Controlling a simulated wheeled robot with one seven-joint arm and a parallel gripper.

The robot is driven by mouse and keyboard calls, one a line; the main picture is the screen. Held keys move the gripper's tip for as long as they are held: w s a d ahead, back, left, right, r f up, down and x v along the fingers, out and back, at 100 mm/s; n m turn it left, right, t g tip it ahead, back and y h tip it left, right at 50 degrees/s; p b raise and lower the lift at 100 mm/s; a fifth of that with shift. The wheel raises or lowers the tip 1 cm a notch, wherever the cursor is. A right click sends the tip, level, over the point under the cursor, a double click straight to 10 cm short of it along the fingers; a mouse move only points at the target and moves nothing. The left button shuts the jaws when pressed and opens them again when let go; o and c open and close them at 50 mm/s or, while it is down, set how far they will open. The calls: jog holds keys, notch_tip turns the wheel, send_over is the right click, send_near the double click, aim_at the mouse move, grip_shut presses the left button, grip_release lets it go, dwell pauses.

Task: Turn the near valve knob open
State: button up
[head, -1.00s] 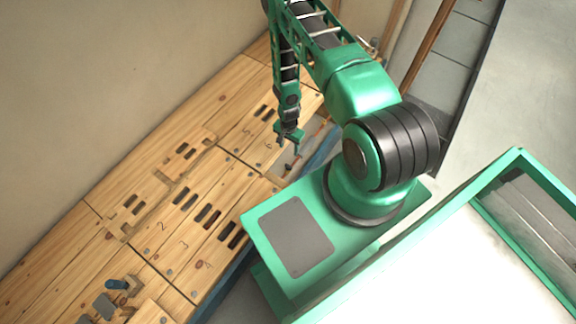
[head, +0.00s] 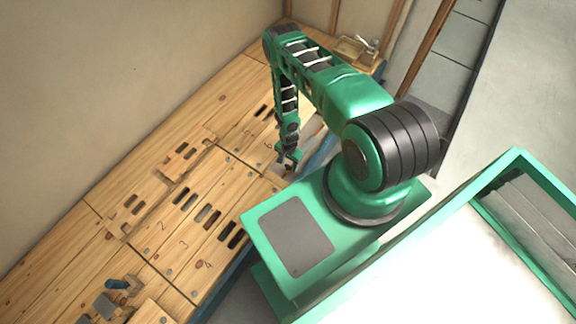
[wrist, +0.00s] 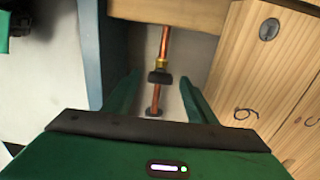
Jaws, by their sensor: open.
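My gripper (wrist: 160,82) is open in the wrist view, with one green finger on each side of a copper pipe (wrist: 165,42). A brass fitting and a dark knob-like part (wrist: 160,77) sit on this pipe, between the fingertips in the picture. In the head view my gripper (head: 288,160) hangs at the bench's front edge, and the knob cannot be made out there.
The wooden bench (head: 150,190) has slotted, numbered panels. A small basin (head: 355,48) stands at its far end. In the wrist view a wooden block (wrist: 175,12) crosses above the pipe, and a panel marked with a number (wrist: 270,80) lies to the right.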

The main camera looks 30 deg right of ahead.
jog(key=shift+f, duration=0.4)
jog(key=c, duration=1.1)
